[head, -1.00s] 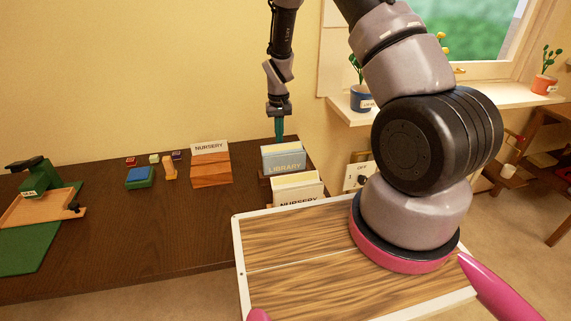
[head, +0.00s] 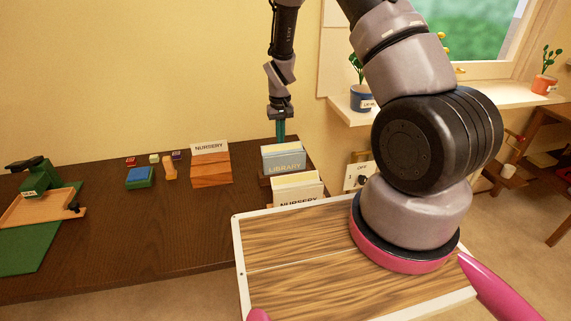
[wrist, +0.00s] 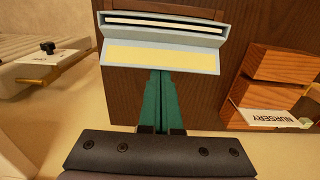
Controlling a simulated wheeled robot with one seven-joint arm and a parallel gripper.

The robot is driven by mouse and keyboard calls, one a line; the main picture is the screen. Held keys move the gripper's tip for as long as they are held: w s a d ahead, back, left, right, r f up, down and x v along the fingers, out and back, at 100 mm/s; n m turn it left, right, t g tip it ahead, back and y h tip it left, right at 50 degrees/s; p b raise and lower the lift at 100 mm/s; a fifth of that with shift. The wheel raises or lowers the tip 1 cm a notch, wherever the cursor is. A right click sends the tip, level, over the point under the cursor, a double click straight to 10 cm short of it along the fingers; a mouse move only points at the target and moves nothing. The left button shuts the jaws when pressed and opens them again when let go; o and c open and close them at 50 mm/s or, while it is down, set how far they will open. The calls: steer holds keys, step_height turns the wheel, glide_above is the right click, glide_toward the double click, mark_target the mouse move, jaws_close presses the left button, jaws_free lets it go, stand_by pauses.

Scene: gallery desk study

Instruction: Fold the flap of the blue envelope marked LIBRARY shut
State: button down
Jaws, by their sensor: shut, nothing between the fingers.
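The blue envelope marked LIBRARY (head: 284,161) stands in a dark wooden holder at the desk's right end. In the wrist view the envelope (wrist: 170,19) has its mouth open, with pale contents showing. Its flap (wrist: 120,68), with a yellow strip, is folded out towards my gripper. My gripper (head: 281,138) is shut and empty, pointing down behind the envelope on the wall side. In the wrist view its teal fingertips (wrist: 160,74) are at the flap's outer edge. I cannot tell whether they touch it.
A stepped wooden block with a NURSERY card (head: 211,168) is to the left. A switch plate marked OFF (head: 358,174) is to the right. The wall is close behind. The desk middle (head: 150,225) is clear.

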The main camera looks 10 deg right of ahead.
mark_target(283, 153)
steer(key=shift+s+f, duration=0.15)
steer(key=shift+s, duration=0.95)
steer(key=shift+s+f, duration=0.1)
steer(key=shift+s, duration=0.95)
steer(key=shift+s+a, duration=0.2)
steer(key=shift+s, duration=2.05)
steer(key=shift+w, duration=1.75)
steer(key=shift+r, duration=1.5)
steer(key=shift+w+d+r, duration=0.1)
steer(key=shift+w+r, duration=0.1)
steer(key=shift+r, duration=1.2)
steer(key=shift+w+d+r, duration=0.1)
steer(key=shift+w+r, duration=0.05)
steer(key=shift+r, duration=1.2)
